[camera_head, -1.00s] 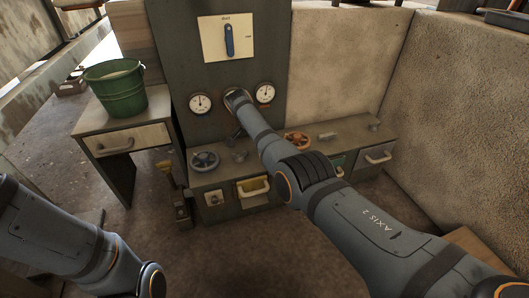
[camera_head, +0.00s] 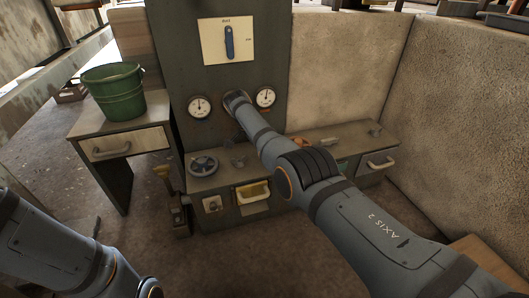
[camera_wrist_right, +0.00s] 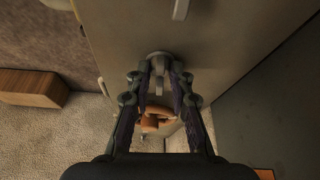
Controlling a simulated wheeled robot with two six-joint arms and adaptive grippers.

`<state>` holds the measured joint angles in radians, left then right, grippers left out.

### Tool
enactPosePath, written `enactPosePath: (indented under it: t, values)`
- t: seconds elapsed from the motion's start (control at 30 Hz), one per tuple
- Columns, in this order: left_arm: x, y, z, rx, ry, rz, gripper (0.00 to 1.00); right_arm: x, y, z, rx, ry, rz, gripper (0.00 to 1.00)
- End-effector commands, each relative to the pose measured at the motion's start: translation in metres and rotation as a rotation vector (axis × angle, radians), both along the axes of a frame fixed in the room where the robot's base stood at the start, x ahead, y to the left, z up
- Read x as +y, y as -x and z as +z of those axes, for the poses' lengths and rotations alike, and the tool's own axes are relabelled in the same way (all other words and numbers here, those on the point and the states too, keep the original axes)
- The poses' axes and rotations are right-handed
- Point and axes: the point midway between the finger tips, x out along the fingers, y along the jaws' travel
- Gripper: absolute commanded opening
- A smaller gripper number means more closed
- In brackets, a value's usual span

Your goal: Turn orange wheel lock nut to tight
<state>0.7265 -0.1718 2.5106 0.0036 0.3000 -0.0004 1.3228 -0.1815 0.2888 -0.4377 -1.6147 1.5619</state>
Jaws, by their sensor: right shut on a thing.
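In the right wrist view, the two fingers of my right gripper (camera_wrist_right: 160,76) close in on a small grey metal nut with a round base (camera_wrist_right: 158,57). An orange wheel (camera_wrist_right: 158,120) shows between the fingers, lower in that picture, partly covered by them. In the head view, only the edge of the orange wheel (camera_head: 300,142) shows on the bench, behind my right forearm. My right gripper is hidden there by the arm. My left arm enters at the lower left; I cannot make out its gripper.
A grey handwheel (camera_head: 203,165) stands on the bench left of my arm. The dark panel behind carries two gauges (camera_head: 199,106) and a blue switch (camera_head: 229,43). A green bucket (camera_head: 113,92) stands on a side table (camera_head: 125,144). A yellow container (camera_head: 252,190) sits in the bench front.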

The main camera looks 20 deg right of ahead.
Motion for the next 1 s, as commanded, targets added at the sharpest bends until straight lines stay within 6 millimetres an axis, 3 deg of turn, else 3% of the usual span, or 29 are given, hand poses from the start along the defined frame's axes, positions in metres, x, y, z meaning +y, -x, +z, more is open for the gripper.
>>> enactPosePath:
  t: [0.03, 0.07, 0.23, 0.5, 0.63, 1.0]
  values:
    - [0.0, 0.0, 0.0, 0.0, 0.0, 0.0, 0.52, -0.001, 0.001, -0.001, 0.004, 0.001, -0.001, 0.0]
    - [0.0, 0.0, 0.0, 0.0, 0.0, 0.0, 0.52, -0.001, 0.001, -0.001, 0.004, 0.001, -0.001, 0.22]
    - [0.0, 0.0, 0.0, 0.0, 0.0, 0.0, 0.52, 0.0, 0.001, -0.001, 0.003, 0.001, 0.0, 0.43]
    - [0.0, -0.002, 0.0, 0.006, -0.002, 0.001, 0.52, 0.0, 0.0, 0.0, 0.001, 0.0, 0.0, 0.43]
    - [0.0, -0.002, 0.0, 0.006, -0.003, 0.0, 0.52, 0.005, 0.0, 0.011, -0.002, 0.0, 0.001, 0.43]
    - [0.0, -0.001, 0.0, 0.003, -0.001, 0.0, 0.52, 0.037, 0.006, 0.092, 0.001, 0.0, 0.002, 0.43]
